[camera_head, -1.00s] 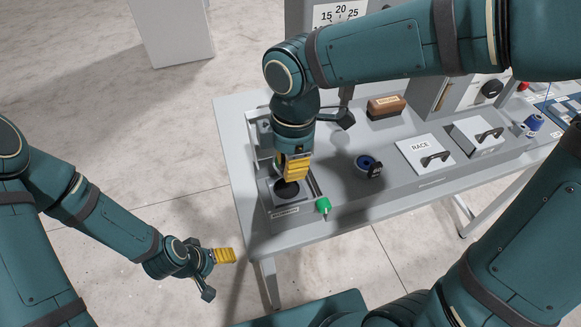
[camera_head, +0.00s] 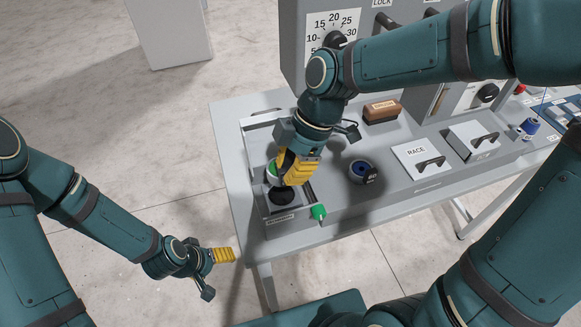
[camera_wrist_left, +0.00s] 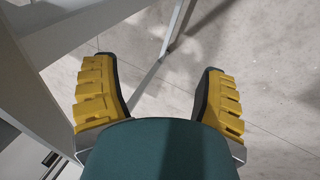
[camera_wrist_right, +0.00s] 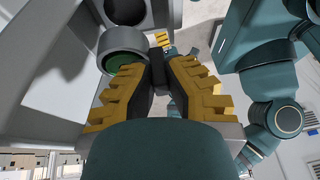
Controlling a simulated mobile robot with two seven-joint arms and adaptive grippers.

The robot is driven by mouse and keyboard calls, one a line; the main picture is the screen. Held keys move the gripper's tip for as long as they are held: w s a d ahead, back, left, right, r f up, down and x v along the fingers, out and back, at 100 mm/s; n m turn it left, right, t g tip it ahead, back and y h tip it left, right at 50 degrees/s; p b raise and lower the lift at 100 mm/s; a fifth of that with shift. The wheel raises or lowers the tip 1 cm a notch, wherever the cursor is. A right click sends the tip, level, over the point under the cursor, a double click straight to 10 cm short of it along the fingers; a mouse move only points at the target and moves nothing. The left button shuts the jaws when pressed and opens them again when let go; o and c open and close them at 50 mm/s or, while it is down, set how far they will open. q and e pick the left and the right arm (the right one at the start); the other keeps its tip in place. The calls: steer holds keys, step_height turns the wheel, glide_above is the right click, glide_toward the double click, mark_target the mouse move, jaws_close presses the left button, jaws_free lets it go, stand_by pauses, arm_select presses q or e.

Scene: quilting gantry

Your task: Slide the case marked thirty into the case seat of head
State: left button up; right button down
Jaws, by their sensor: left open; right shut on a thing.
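My right gripper (camera_head: 290,178) is shut over the grey tray-like fixture (camera_head: 262,207) at the table's left end. A round pale case with green inside (camera_head: 273,168) sits at its fingers; the right wrist view shows it as a grey ring with green inside (camera_wrist_right: 122,63), against the fingertips (camera_wrist_right: 157,72). Its marking is hidden. A black round part (camera_head: 284,196) lies just below the fingers, and I cannot tell whether it is the case seat. My left gripper (camera_head: 222,272) is open and empty, off the table.
A green-tipped knob (camera_head: 319,212) sticks out at the fixture's front right. A brown block (camera_head: 382,108), a plate marked RACE (camera_head: 421,158) and another handled plate (camera_head: 474,138) occupy the table further right. The grey machine with a number dial (camera_head: 333,35) stands behind.

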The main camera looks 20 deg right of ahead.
steer(key=shift+f+b, duration=2.3)
steer(key=shift+f, duration=0.6)
steer(key=shift+f+b, duration=1.35)
steer(key=shift+f, duration=0.1)
steer(key=c, duration=1.1)
jaws_free()
steer(key=shift+o, duration=0.2)
steer(key=s+v, duration=0.1)
steer(key=v, duration=1.1)
steer(key=shift+w, duration=0.3)
